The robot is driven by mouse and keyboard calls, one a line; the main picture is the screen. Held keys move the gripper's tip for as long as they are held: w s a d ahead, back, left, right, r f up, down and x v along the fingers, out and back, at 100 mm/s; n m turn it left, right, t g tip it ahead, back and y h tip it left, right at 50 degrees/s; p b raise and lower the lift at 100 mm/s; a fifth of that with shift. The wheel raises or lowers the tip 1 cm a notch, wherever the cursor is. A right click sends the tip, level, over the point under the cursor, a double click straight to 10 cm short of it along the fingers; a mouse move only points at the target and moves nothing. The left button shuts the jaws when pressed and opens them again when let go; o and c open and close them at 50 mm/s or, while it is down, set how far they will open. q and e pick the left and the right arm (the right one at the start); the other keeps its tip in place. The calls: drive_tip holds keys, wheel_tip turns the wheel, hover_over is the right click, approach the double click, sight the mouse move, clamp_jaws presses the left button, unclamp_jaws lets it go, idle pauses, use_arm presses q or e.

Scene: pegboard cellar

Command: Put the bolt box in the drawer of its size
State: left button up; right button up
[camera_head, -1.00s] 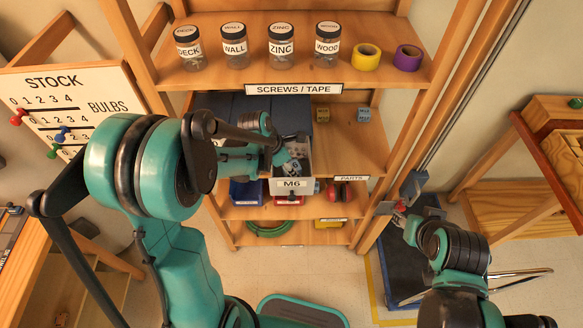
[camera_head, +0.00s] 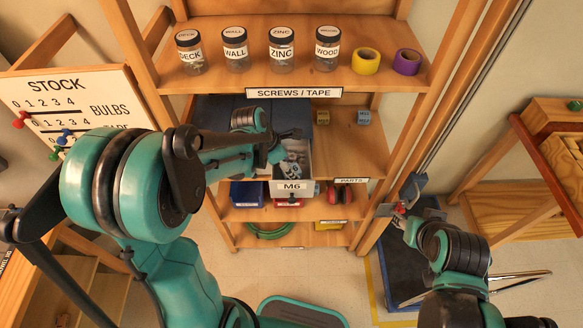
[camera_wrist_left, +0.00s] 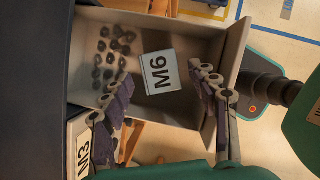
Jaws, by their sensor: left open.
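The bolt box (camera_wrist_left: 161,73), a small pale box marked M6, lies inside an open drawer beside several dark bolts or nuts. The drawer (camera_wrist_left: 184,22) is pulled out; its front (camera_head: 291,188) reads M6 in the head view. My left gripper (camera_wrist_left: 163,90) is open over the drawer, its fingers spread on either side of the box's near end and apart from it. In the head view the left gripper (camera_head: 287,139) partly hides the drawer's inside. My right gripper (camera_head: 402,208) is low at the right, away from the drawer; its jaws are too small to read.
A drawer front marked M3 (camera_wrist_left: 82,152) is beside the open drawer. Jars (camera_head: 281,50) and tape rolls (camera_head: 366,61) stand on the shelf above. Small blocks (camera_head: 363,117) sit right of the drawer cabinet (camera_head: 215,105).

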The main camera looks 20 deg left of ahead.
use_arm(q)
drive_tip(key=p+v, duration=0.2)
drive_tip(key=v, duration=0.6)
drive_tip(key=s+r+m+t+y, duration=0.3)
drive_tip(key=s+m, duration=1)
drive_tip(key=m, duration=1.2)
wheel_tip(320, 180, up, 2)
drive_tip(key=shift+r+m+t, duration=0.15)
drive_tip(key=shift+m+t, duration=0.25)
drive_tip(key=shift+t, duration=0.3)
wheel_tip(320, 180, down, 14)
drive_tip(key=b, duration=1.4)
drive_tip(key=shift+f+b, duration=0.2)
drive_tip(key=shift+b, duration=0.2)
drive_tip(key=shift+s, duration=0.1)
